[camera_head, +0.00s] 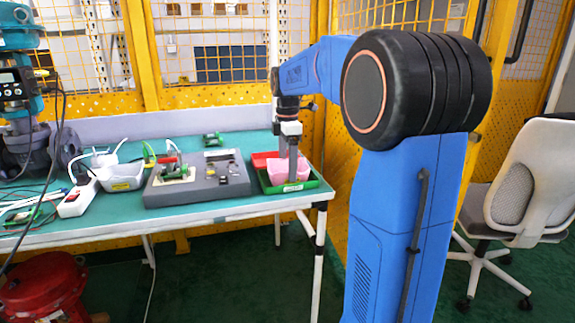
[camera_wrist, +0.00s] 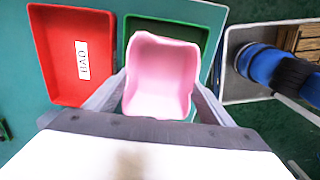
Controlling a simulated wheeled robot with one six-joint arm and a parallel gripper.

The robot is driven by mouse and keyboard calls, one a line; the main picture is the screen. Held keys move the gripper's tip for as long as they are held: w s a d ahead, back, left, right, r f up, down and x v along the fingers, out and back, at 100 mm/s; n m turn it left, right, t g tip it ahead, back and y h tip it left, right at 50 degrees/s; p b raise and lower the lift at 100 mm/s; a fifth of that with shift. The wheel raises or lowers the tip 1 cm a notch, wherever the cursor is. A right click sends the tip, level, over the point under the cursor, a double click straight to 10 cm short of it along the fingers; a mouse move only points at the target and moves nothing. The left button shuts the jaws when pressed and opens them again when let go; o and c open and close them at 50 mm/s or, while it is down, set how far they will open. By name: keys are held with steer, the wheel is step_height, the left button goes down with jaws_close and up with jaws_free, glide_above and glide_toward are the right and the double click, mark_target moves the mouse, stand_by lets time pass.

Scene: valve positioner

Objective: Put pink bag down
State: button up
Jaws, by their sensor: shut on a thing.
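The pink bag (camera_wrist: 160,75) is an open-topped, soft-looking pouch in the middle of the wrist view. My gripper (camera_wrist: 160,100) is shut on it, with one finger along each side. In the head view the pink bag (camera_head: 287,168) shows low at the green tray (camera_head: 318,184), with my gripper (camera_head: 293,175) pointing down at it from above. In the wrist view the bag covers part of the green tray (camera_wrist: 205,25). I cannot tell whether the bag touches the tray floor.
A red tray (camera_wrist: 62,60) labelled "BAD" lies left of the green tray. A grey fixture board (camera_head: 205,190), a clear tub (camera_head: 122,178) and a white power strip (camera_head: 78,198) are on the table (camera_head: 250,206). An office chair (camera_head: 530,180) stands at right.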

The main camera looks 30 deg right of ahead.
steer(key=shift+f, duration=0.1)
steer(key=o, duration=1.1)
step_height(320, 180, up, 12)
steer(key=s+a+f+m+t, duration=0.1)
steer(key=s+a+f+m, duration=0.4)
steer(key=s, duration=0.5)
steer(key=s+a+f+m+t, duration=0.2)
steer(key=s+a+f+m, duration=0.3)
steer(key=s+f, duration=0.5)
steer(key=s+a+f+m+t, duration=0.1)
steer(key=s+a+f+m, duration=0.3)
steer(key=s+f, duration=0.3)
steer(key=s+a, duration=0.1)
steer(key=s, duration=0.2)
steer(key=shift+a+f+m+t, duration=0.2)
steer(key=shift+a+m+t, duration=0.2)
steer(key=shift+s, duration=0.1)
